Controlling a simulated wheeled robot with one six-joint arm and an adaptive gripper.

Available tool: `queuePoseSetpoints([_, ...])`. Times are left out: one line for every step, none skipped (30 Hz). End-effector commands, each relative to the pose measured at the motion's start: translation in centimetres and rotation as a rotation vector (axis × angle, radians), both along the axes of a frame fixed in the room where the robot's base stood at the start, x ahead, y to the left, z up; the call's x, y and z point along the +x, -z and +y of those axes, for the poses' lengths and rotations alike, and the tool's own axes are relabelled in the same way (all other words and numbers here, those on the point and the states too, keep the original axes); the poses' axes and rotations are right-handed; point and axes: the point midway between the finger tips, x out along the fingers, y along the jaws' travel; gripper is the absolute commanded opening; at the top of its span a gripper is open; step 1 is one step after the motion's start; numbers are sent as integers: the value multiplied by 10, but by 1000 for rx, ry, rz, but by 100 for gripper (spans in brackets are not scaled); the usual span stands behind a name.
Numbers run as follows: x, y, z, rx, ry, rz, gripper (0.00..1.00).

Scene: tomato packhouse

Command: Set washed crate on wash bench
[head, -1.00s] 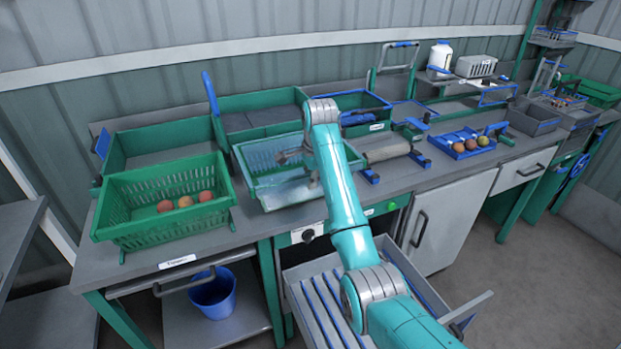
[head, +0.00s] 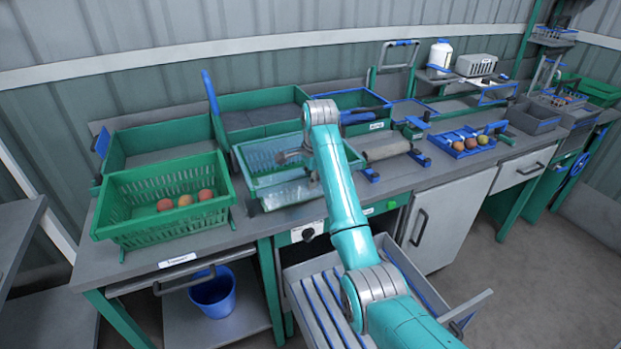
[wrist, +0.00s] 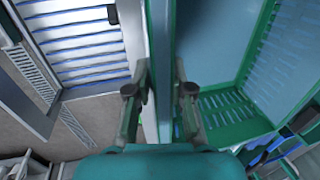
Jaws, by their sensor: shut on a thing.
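The washed crate (head: 262,147) is teal-green with slotted walls, and it is at the middle of the bench in the head view. It looks wet or glossy. In the wrist view its near wall runs between the jaws, and its slotted inside (wrist: 222,35) shows to the right. My gripper (wrist: 160,85) is shut on that wall. The arm hides part of the crate in the head view. A shallow pale, shiny surface (head: 290,195) shows below the crate; I cannot tell whether they touch. The grey wash bench (head: 225,237) runs along the wall.
A green crate (head: 140,232) with several tomatoes stands left of the held crate. Green bins (head: 258,105) stand behind. A roller (head: 388,150) and a blue tray (head: 460,153) of tomatoes lie to the right. An open drawer (head: 300,272) juts out below. A blue bucket (head: 213,292) is underneath.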

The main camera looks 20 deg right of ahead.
Motion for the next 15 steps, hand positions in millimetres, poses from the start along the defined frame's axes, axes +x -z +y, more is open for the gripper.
queuePoseSetpoints([0,0,0,0,0,-2,0])
queuePoseSetpoints([0,0,0,0,0,-2,0])
queuePoseSetpoints([0,1,0,0,0,-2,0])
queuePoseSetpoints([0,1,0,0,0,-2,0])
queuePoseSetpoints([0,1,0,0,0,-2,0])
queuePoseSetpoints([0,2,0,0,0,-2,0])
queuePoseSetpoints([0,2,0,0,0,-2,0])
queuePoseSetpoints([0,3,0,0,0,-2,0])
queuePoseSetpoints([0,3,0,0,0,-2,0])
queuePoseSetpoints([0,4,0,0,0,-2,0])
queuePoseSetpoints([0,4,0,0,0,-2,0])
queuePoseSetpoints([0,4,0,0,0,-2,0])
queuePoseSetpoints([0,5,0,0,0,-2,0])
queuePoseSetpoints([0,5,0,0,0,-2,26])
queuePoseSetpoints([0,5,0,0,0,-2,36])
